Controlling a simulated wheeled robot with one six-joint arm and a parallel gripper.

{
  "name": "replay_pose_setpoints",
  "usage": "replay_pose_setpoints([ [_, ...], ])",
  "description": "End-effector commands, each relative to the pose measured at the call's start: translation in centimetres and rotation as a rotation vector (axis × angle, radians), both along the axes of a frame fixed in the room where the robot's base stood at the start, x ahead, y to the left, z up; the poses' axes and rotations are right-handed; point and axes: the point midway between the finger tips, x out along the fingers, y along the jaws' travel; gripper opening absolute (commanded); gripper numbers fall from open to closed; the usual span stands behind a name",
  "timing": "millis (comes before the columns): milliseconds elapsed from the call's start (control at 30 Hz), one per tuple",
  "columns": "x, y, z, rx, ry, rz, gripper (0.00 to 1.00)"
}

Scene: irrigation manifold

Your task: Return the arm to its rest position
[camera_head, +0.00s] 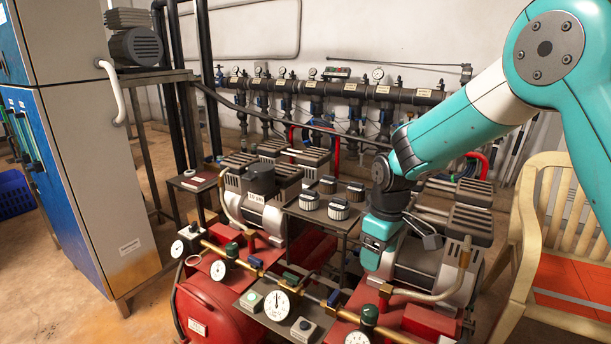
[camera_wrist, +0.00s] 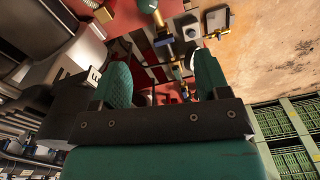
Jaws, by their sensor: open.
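My teal arm (camera_head: 450,130) reaches in from the upper right in the head view, bent at the elbow. Its wrist (camera_head: 380,235) points down over the compressors and brass pipework. In the wrist view my gripper (camera_wrist: 163,82) has two green fingers spread apart with nothing between them. Red tank surfaces and brass fittings show beyond the fingers. In the head view the fingertips are hard to make out against the machinery.
A red tank (camera_head: 215,310) with gauges (camera_head: 277,304) lies in front. A manifold pipe (camera_head: 345,88) runs along the back wall. A tall cabinet (camera_head: 85,130) stands left, a wooden chair (camera_head: 530,240) right. Bare floor shows between cabinet and tank.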

Motion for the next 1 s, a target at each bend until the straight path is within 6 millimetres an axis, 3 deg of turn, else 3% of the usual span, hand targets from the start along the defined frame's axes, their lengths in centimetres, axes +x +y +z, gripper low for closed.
replay_pose_setpoints([
  [100, -4.7, 1.2, 5.0, 0.067, -0.015, -0.032, 0.69],
  [300, -14.7, 2.9, 10.6, 0.187, -0.005, -0.090, 0.69],
  [500, -22.6, 3.6, 12.7, 0.267, 0.016, -0.129, 0.69],
  [700, -29.1, 3.9, 13.2, 0.328, 0.039, -0.154, 0.69],
  [1000, -28.8, 4.0, 21.3, 0.326, 0.044, -0.157, 0.69],
])
